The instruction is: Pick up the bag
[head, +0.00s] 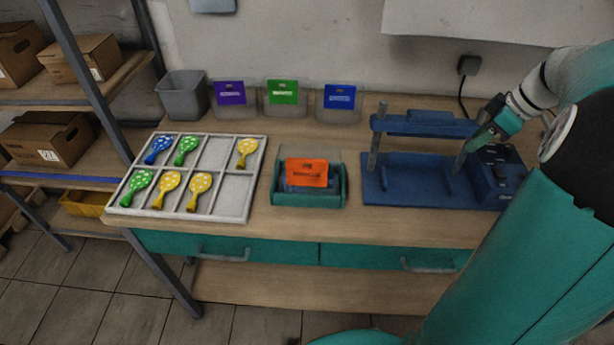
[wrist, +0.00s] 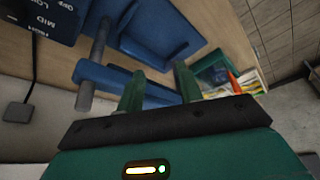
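A packet with an orange header (head: 306,173) stands upright in a small teal box (head: 322,201) at the middle of the table; the box hides its lower part. Clear packets or bins with a purple label (head: 230,93), a green label (head: 282,92) and a blue label (head: 339,97) stand in a row at the wall. I cannot tell which one is the bag. My gripper (wrist: 160,84) is open and empty, its two green fingers apart. In the head view, my gripper (head: 473,146) is above the right side of the blue press, well right of the teal box.
The blue press (head: 412,187) fills the table's right side, with its control box (head: 497,177) beside it. Bare wood surrounds the teal box.

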